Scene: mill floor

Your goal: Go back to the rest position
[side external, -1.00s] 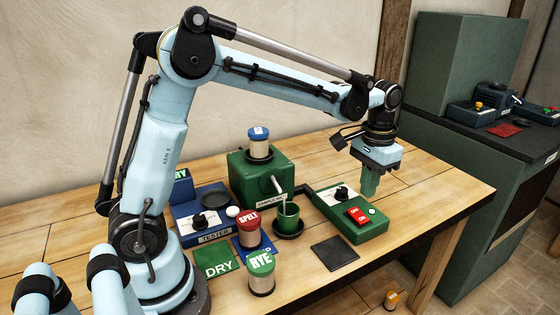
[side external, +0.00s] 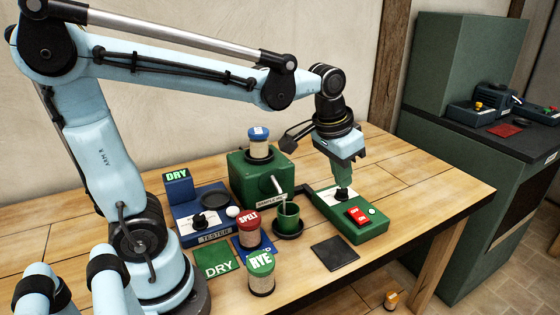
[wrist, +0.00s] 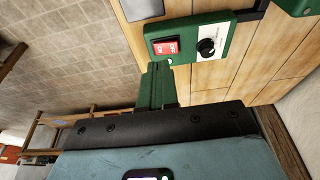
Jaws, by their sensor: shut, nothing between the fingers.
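My gripper (side external: 343,174) hangs fingers down over the far part of the green switch box (side external: 360,228). Its green fingers are together with nothing between them. In the side view they overlap the area of the dial plate (side external: 337,197); the exact height above it is hard to judge. In the wrist view the closed fingers (wrist: 157,84) appear just below the switch box (wrist: 190,46), with its red switch and black knob. I see no contact with the box.
A green mill (side external: 250,182) carries a blue-capped jar (side external: 259,143). A green cup (side external: 288,215), a SPELT jar (side external: 249,230), a RYE jar (side external: 261,275) and a blue tester (side external: 192,222) stand nearby. The table's right part (side external: 430,185) is clear.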

